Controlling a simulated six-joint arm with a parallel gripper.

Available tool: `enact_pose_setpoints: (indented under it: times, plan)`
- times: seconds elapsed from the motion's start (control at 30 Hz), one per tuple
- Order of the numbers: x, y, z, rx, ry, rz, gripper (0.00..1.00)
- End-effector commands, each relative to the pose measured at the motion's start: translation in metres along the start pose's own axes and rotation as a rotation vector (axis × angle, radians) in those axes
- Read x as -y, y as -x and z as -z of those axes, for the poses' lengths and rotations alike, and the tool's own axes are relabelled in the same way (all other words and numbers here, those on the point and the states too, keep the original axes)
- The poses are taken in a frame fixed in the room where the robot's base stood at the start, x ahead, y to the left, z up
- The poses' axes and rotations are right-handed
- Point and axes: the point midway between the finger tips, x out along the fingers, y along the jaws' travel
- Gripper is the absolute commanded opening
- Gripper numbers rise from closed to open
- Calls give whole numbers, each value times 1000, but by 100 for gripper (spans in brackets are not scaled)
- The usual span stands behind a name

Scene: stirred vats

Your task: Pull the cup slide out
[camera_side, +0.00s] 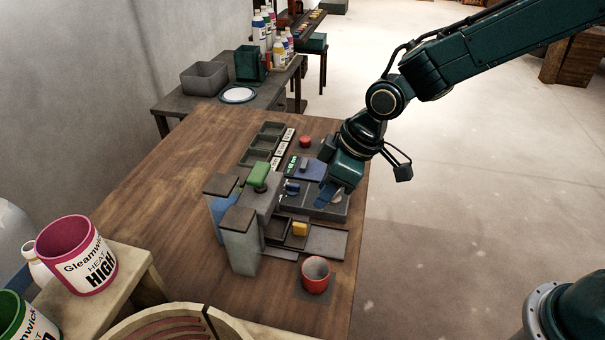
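The machine on the wooden table has a low grey slide plate (326,241) on its right side. A small yellow block (300,229) stands at the plate's left end, beside a dark recess; I cannot tell for sure that this is the cup slide. A red cup (315,277) stands upright in front of the plate, on a dark square. My gripper (326,196) points down over the grey tray behind the slide plate, apart from the yellow block. Its fingertips are small and partly hidden, so its opening and any contact are unclear.
A dark compartment tray (263,145) and a red button (305,141) lie behind. A blue panel (305,168) sits close to my gripper. Bare table (170,185) extends left.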

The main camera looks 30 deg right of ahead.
Motion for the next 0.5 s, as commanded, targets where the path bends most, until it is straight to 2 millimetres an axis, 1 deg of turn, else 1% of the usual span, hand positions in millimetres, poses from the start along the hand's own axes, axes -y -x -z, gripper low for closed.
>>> enact_pose_setpoints:
  times: [0.5]
  plan:
    - [0,-65,0,2,1,0,32]
